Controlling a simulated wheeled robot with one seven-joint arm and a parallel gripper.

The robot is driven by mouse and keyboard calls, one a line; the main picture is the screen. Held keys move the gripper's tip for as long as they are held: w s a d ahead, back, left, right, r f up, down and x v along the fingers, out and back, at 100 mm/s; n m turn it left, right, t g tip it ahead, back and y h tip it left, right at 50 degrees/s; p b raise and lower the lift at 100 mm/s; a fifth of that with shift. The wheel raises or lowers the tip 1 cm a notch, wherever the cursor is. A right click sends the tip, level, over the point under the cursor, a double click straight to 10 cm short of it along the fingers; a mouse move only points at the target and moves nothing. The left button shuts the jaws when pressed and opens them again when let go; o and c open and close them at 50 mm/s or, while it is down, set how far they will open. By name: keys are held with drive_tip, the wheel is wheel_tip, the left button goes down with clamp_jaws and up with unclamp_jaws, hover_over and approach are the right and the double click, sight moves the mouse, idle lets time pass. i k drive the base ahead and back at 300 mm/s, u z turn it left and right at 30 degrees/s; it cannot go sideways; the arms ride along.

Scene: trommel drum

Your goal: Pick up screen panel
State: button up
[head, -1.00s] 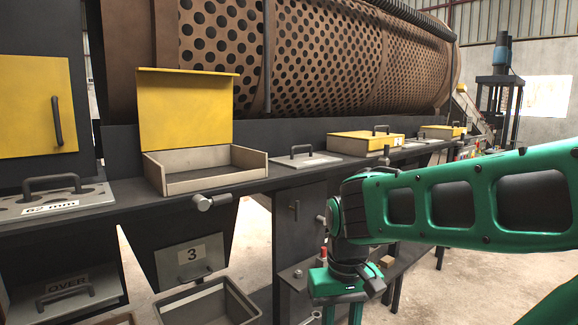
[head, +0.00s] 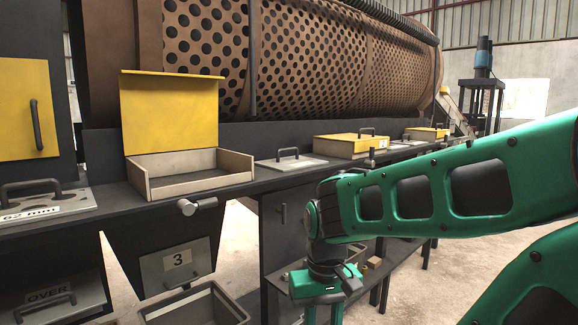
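Screen panels are flat grey plates with dark bar handles on the long ledge. One (head: 85,203), with a label that seems to end in "2 mm", lies at the left. Another panel (head: 308,162) lies right of the open box, in the middle. My gripper (head: 322,318) hangs pointing down at the bottom centre, in front of and below the ledge, apart from both panels. Its two green fingers are spread with a gap and nothing visible between them. The fingertips are cut off by the lower picture edge.
An open tray box (head: 205,184) with a raised yellow lid stands on the ledge. A closed yellow-lidded box (head: 345,147) stands farther right. A clamp handle (head: 197,205) juts from the ledge front. The perforated drum is behind.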

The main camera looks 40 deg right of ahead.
sight(297, 161)
drive_tip(key=z, duration=0.45)
drive_tip(key=k, duration=1.15)
drive_tip(key=z, duration=1)
drive_tip(key=i, duration=1.45)
drive_tip(key=u, duration=0.75)
